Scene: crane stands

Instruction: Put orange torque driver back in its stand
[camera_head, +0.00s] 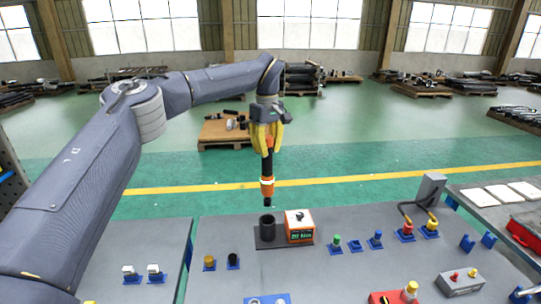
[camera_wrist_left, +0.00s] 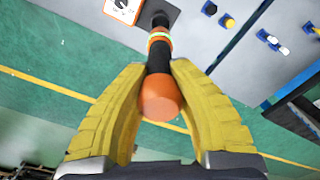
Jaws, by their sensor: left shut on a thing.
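The orange and black torque driver (camera_head: 267,185) hangs upright from my left gripper (camera_head: 267,140), with its dark tip pointing down. In the left wrist view the yellow fingers of my left gripper (camera_wrist_left: 160,100) are closed around the driver (camera_wrist_left: 158,75), its orange end cap nearest the camera. The stand (camera_head: 267,229) is a black upright cylinder on a dark base plate, beside an orange box with a display (camera_head: 299,228). The driver's tip is above the stand's open top and apart from it. My right gripper is not in view.
Several small blue-based fittings (camera_head: 356,245) stand right of the orange box, and a yellow one (camera_head: 209,262) and a black one (camera_head: 233,260) stand left. A grey post with cables (camera_head: 431,190) rises at the right. A gap separates the left table (camera_head: 150,240).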

